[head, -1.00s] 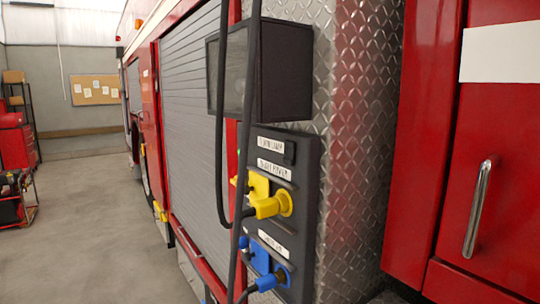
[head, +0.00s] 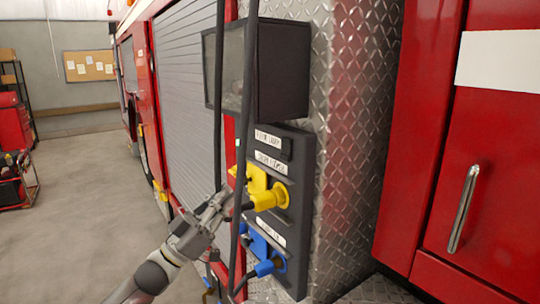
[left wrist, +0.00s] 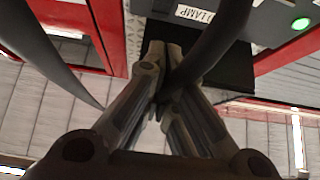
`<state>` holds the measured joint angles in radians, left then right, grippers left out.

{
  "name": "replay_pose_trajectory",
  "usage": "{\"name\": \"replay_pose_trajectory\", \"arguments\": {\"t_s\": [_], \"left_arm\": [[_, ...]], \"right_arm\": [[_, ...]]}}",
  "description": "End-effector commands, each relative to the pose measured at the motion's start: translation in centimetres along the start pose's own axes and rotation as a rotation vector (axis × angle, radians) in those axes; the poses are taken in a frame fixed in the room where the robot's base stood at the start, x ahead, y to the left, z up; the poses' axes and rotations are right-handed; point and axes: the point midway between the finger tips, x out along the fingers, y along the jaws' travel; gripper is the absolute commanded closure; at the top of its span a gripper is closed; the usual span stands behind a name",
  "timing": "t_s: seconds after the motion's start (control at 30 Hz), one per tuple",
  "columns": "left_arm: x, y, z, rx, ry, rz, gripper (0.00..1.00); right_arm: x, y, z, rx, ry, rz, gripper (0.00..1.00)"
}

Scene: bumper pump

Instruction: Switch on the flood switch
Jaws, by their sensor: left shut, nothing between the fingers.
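The dark control panel (head: 297,200) stands on the diamond-plate side of the red truck. Its top row has a white label (head: 267,139), too blurred to read fully, with a small black switch (head: 287,149) at its right; I cannot tell the switch's position. My left gripper (head: 222,197) is shut and empty, lower left of that row, by the hanging black cables and left of the yellow plug (head: 265,199). In the left wrist view its closed fingers (left wrist: 163,55) point toward the panel, below a label (left wrist: 195,14) ending in "LAMP". My right gripper is not in view.
Black cables (head: 244,110) hang in front of the panel, close to my left gripper. A blue plug (head: 268,267) sits low on the panel. A dark lamp box (head: 280,70) juts out above. A green light (left wrist: 301,23) glows in the left wrist view. Open floor lies left.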

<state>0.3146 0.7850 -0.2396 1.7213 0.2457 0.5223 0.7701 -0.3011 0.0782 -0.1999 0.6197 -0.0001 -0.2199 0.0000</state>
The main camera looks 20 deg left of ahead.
Motion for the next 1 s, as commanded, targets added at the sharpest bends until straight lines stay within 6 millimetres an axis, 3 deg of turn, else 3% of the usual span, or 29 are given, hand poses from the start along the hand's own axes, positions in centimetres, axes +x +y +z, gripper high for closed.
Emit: {"name": "replay_pose_trajectory", "arguments": {"t_s": [0.4, 0.53, 1.0], "left_arm": [[0.4, 0.3, -0.7, -0.002, 0.011, 0.014, 1.0], [1.4, 0.3, -0.9, -0.002, 0.013, 0.013, 1.0], [11.1, 0.5, -1.2, -0.003, 0.012, 0.014, 1.0]], "right_arm": [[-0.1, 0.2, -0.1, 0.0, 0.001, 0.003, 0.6], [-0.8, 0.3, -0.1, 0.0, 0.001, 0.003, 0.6], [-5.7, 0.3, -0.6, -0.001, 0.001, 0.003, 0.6]]}}
